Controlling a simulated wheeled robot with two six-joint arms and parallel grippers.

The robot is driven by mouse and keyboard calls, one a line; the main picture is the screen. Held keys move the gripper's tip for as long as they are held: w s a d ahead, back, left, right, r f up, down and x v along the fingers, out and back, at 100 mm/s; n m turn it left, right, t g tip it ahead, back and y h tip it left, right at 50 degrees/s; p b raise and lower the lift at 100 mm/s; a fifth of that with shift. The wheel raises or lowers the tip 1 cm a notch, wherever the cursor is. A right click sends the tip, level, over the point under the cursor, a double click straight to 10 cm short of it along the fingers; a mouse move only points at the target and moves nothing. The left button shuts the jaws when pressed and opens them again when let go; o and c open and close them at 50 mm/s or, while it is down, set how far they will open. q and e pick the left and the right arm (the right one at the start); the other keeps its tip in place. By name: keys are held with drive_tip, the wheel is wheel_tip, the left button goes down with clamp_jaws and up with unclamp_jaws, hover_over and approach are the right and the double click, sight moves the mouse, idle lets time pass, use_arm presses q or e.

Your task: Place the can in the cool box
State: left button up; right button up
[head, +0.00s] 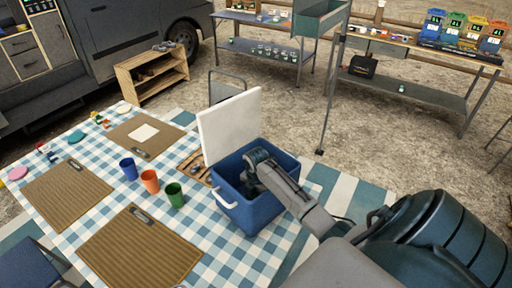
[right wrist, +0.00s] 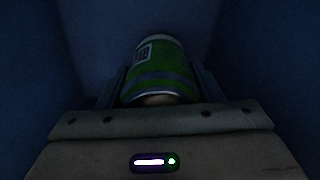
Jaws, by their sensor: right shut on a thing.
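The blue cool box (head: 248,207) stands on the checked table with its white lid (head: 229,124) raised and open. My right arm reaches down into it, and the right gripper (head: 260,163) is partly hidden by the box walls and my arm. In the right wrist view the gripper (right wrist: 160,88) is shut on a green can (right wrist: 160,68) with a silver rim. Dark blue walls surround the can in that view. It is too dark to tell whether the can touches the box floor. My left gripper is not in view.
A blue cup (head: 129,169), an orange cup (head: 150,181) and a green cup (head: 174,194) stand left of the box. Woven placemats (head: 140,250) lie around them. A wooden shelf (head: 152,75) and metal tables (head: 268,55) stand farther back.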

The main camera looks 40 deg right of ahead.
drive_tip(key=shift+f, duration=0.25)
drive_tip(key=shift+f, duration=0.15)
drive_tip(key=o, duration=1.3)
wheel_tip(320, 180, up, 11)
drive_tip(key=b, duration=0.3)
drive_tip(key=shift+r, duration=0.7)
